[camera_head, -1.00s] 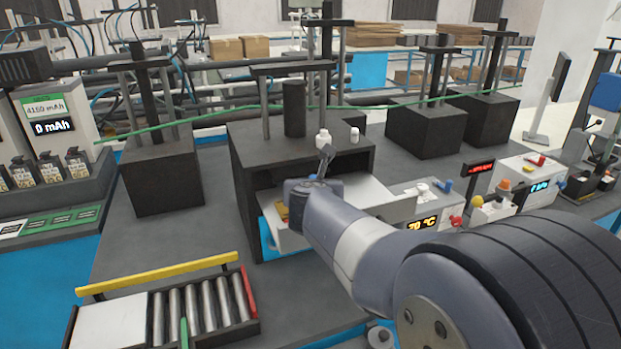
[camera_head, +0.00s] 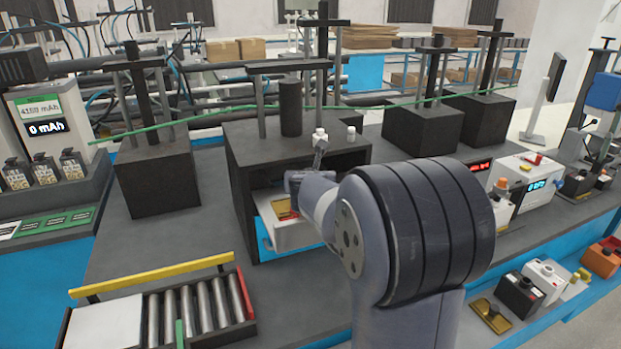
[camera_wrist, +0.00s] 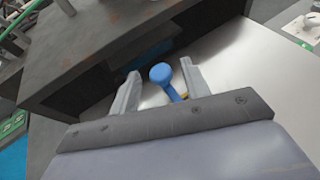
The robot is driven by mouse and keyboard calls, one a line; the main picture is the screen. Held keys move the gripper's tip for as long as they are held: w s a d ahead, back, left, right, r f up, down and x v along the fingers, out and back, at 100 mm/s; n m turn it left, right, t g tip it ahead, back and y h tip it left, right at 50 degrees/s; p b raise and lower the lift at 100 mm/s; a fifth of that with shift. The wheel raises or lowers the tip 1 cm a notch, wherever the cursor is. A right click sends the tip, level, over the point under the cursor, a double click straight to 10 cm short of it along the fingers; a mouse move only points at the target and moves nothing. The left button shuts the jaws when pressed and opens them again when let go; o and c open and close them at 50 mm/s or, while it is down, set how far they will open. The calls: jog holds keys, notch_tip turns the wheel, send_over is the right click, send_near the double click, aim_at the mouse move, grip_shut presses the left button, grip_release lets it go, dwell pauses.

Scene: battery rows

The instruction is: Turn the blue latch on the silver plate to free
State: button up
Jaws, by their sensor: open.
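The blue latch (camera_wrist: 161,75) shows in the wrist view as a round knob with a short arm running down toward my gripper. It lies between the two fingertips of my gripper (camera_wrist: 160,82), which are apart with a gap on each side of the knob. The silver plate (camera_wrist: 235,60) spreads behind and right of the latch. In the head view my gripper's fingers cannot be made out behind my arm. The latch is hidden there, and the plate is mostly covered by my arm.
A dark press housing (camera_head: 240,190) stands close around the work spot, with its edge near my left finger in the wrist view. A roller tray (camera_head: 190,315) lies at front left. A display box (camera_head: 530,180) stands to the right.

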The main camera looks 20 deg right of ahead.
jog(key=shift+c, duration=0.3)
jog(key=c, duration=0.9)
